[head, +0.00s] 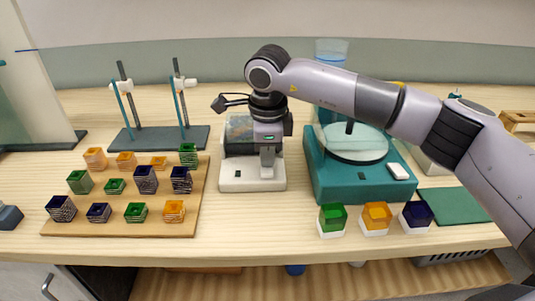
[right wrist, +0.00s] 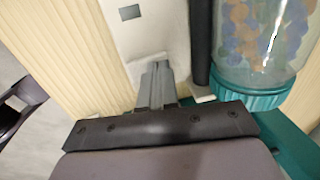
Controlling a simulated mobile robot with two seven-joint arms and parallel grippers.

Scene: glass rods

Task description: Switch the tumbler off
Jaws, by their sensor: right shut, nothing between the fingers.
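The tumbler (head: 238,176) is a white-based machine at the middle of the bench. A clear drum lies on it, mostly behind my right gripper. In the right wrist view the drum (right wrist: 255,45) holds blue, orange and green pieces and has a teal cap (right wrist: 248,95). My right gripper (head: 267,172) points down over the front right of the tumbler's white base. Its fingers (right wrist: 157,72) are shut and empty, with the tips at a pale raised part of the base. I cannot tell whether they touch it. The switch is not clearly visible.
A wooden board (head: 70,219) with several coloured blocks lies to the left. A teal machine (head: 335,182) stands close on the right. Three coloured cubes on white bases, including a green one (head: 332,217), stand in front of it.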

